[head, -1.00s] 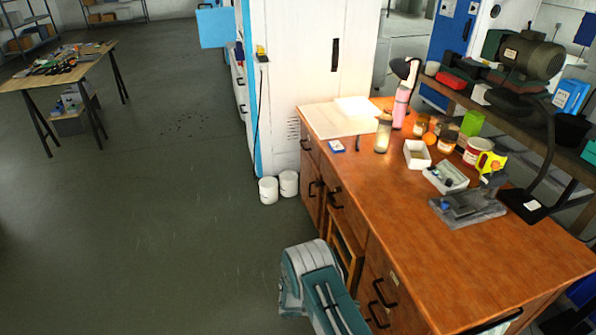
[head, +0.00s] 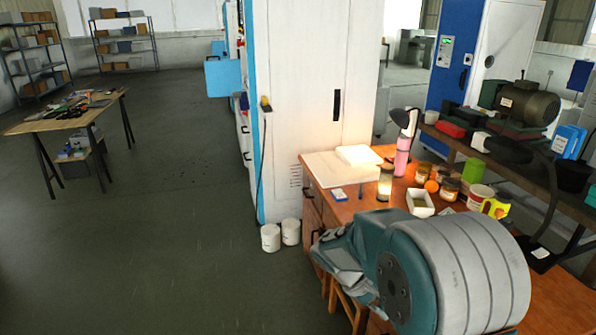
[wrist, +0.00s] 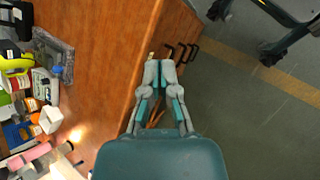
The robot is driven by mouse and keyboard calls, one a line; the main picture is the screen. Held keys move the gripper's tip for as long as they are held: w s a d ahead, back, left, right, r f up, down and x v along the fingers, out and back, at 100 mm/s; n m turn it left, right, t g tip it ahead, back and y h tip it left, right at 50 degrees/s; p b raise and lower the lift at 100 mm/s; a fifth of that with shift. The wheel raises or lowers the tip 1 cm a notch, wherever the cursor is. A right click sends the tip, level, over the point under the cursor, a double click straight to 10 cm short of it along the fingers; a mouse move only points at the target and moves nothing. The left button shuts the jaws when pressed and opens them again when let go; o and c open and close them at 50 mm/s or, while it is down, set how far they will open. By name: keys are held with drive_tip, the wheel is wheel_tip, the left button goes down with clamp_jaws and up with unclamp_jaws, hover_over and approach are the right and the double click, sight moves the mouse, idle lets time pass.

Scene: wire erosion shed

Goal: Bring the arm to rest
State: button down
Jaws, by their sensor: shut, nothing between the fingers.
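My gripper (wrist: 160,68) shows in the wrist view, its two grey and teal fingers together at the tips with nothing between them. It is in the air beside the front edge of the wooden workbench (wrist: 108,70), over the side with the drawer handles and the floor. In the head view my arm fills the lower right, in front of the workbench (head: 318,208). The fingers cannot be made out there, and the arm hides much of the bench top.
On the bench stand a white open box (head: 420,203), a pink bottle (head: 402,160), several jars and a lamp (head: 405,120). A white cabinet (head: 305,90) stands behind. Two white tubs (head: 271,238) sit on the floor. Open floor (head: 150,240) lies to the left.

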drive_tip(key=s+a+r+m+t+y, duration=0.3)
drive_tip(key=s+r+m+t+y, duration=0.3)
drive_tip(key=s+r, duration=0.9)
drive_tip(key=s+t+y, duration=0.1)
drive_tip(key=s, duration=0.2)
drive_tip(key=shift+s+r+m+t, duration=0.2)
drive_tip(key=shift+s+m+t, duration=0.2)
